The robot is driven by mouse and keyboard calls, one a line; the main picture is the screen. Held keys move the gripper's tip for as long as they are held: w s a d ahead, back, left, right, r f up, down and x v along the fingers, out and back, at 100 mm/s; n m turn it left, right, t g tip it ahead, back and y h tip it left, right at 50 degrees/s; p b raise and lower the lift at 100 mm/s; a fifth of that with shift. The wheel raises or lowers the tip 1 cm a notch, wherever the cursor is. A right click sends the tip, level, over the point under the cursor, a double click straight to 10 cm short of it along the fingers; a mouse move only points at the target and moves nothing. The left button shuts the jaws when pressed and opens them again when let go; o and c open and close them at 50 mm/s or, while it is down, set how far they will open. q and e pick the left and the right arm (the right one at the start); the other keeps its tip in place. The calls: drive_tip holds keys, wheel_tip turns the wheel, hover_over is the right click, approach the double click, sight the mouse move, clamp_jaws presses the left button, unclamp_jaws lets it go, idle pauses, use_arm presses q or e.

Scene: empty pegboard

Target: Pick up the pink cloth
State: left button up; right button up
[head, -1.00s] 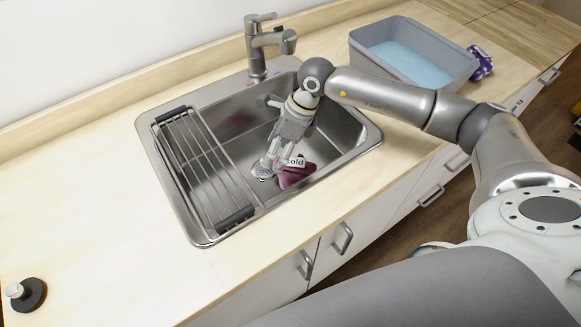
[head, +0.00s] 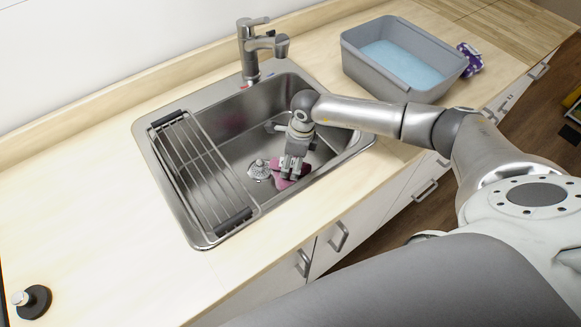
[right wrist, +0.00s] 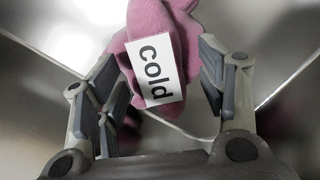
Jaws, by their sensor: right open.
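The pink cloth (head: 282,182) lies bunched on the floor of the steel sink, just right of the drain. In the right wrist view the cloth (right wrist: 158,30) carries a white label reading "cold" and shows between the fingers, towards their tips. My right gripper (head: 291,174) reaches down into the sink over the cloth. In the right wrist view the right gripper (right wrist: 160,75) is open, with one finger on each side of the cloth. I cannot tell whether the fingers touch it. My left gripper is not in view.
The sink (head: 160,170) has raised walls around the gripper. A wire rack (head: 205,175) spans its left part, and a faucet (head: 258,45) stands behind. A grey tub of blue liquid (head: 352,62) and a purple item (head: 470,58) are at right. The left counter is mostly clear.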

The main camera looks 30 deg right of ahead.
drive_tip(key=shift+w+a+f, duration=0.1)
drive_tip(key=shift+f, duration=0.6)
drive_tip(key=shift+r, duration=0.15)
drive_tip(key=c, duration=1.3)
